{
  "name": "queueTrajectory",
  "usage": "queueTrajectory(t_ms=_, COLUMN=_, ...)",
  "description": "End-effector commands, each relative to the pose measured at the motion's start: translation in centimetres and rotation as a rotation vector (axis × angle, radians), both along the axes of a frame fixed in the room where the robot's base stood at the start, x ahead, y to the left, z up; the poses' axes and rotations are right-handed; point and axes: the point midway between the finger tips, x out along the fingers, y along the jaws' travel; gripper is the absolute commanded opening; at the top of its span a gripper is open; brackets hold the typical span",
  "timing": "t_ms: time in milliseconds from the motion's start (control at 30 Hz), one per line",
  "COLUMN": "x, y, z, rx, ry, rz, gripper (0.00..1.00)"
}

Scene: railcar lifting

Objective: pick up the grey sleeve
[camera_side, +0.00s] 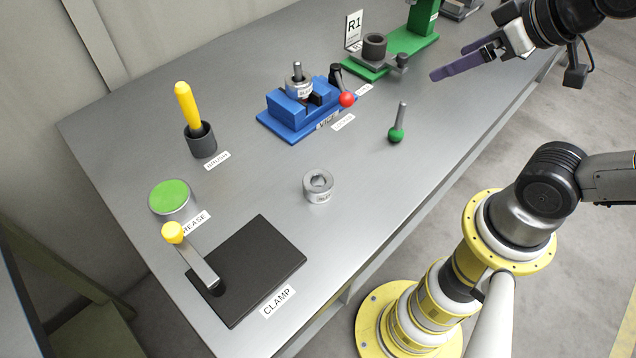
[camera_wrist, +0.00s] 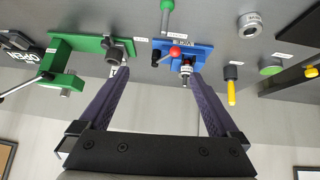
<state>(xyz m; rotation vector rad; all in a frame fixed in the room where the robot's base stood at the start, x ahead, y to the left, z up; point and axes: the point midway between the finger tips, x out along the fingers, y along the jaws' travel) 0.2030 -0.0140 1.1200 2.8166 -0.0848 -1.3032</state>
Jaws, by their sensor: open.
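The grey sleeve (camera_side: 318,186), a short metal ring with a label on its side, stands upright on the bare table in the side view. It also shows at the top right of the wrist view (camera_wrist: 250,25). My gripper (camera_side: 452,68) is at the upper right of the side view, well away from the sleeve. In the wrist view its two purple fingers (camera_wrist: 158,75) are spread apart, with nothing held between them.
A blue vice (camera_side: 290,117) holds a labelled metal part with a pin. A green fixture (camera_side: 410,45), brush holder (camera_side: 201,143), grease tin (camera_side: 172,200) and black clamp plate (camera_side: 262,262) also stand there. Table right of the sleeve is clear.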

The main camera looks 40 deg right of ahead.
Motion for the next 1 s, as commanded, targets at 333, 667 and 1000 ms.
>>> queueTrajectory(t_ms=333, x=12.0, y=1.1, z=7.3, rx=-0.296, ry=-0.477, rz=0.278, gripper=0.98)
queueTrajectory(t_ms=667, x=16.1, y=12.9, z=1.5, rx=-0.198, ry=-0.584, rz=0.956, gripper=0.98)
queueTrajectory(t_ms=1000, x=9.6, y=18.3, z=-11.0, rx=0.254, ry=-0.322, rz=1.428, gripper=0.98)
